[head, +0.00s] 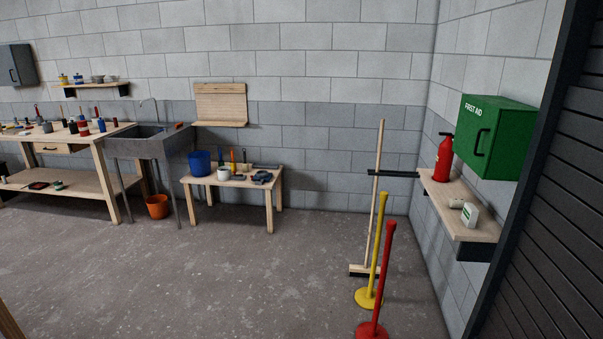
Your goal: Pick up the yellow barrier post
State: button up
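The yellow barrier post (377,252) stands on the concrete floor toward the right of the head view, on a round yellow base. It looks upright, leaning slightly in the picture. A red barrier post (381,281) stands nearer and just to its right, and covers part of the yellow post's lower right side and base. The red post's base is cut by the bottom edge of the picture. My gripper is not in view.
A wooden push broom (375,200) stands behind the yellow post by a dark wall bracket. A wall shelf (457,210) holds a red extinguisher (443,160), right. A low table (233,185) and sink (150,145) stand left. The floor (230,280) between is clear.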

aim_at(364, 296)
jog(key=i+u, duration=0.15)
jog(key=i, duration=0.55)
jog(key=i+u, duration=0.2)
jog(key=i, duration=0.45)
jog(key=i+l+u, duration=0.15)
jog(key=i, duration=0.55)
jog(key=i+l+z, duration=0.1)
jog(key=i+z, duration=0.25)
jog(key=i, duration=0.15)
jog(key=i+z, duration=0.35)
jog(key=i+j+z, duration=0.35)
jog(key=i, duration=0.2)
jog(key=i+j+z, duration=0.3)
jog(key=i, duration=0.2)
jog(key=i+l+z, duration=0.3)
jog(key=i, duration=0.3)
jog(key=k+l, duration=0.05)
jog(key=l, duration=0.05)
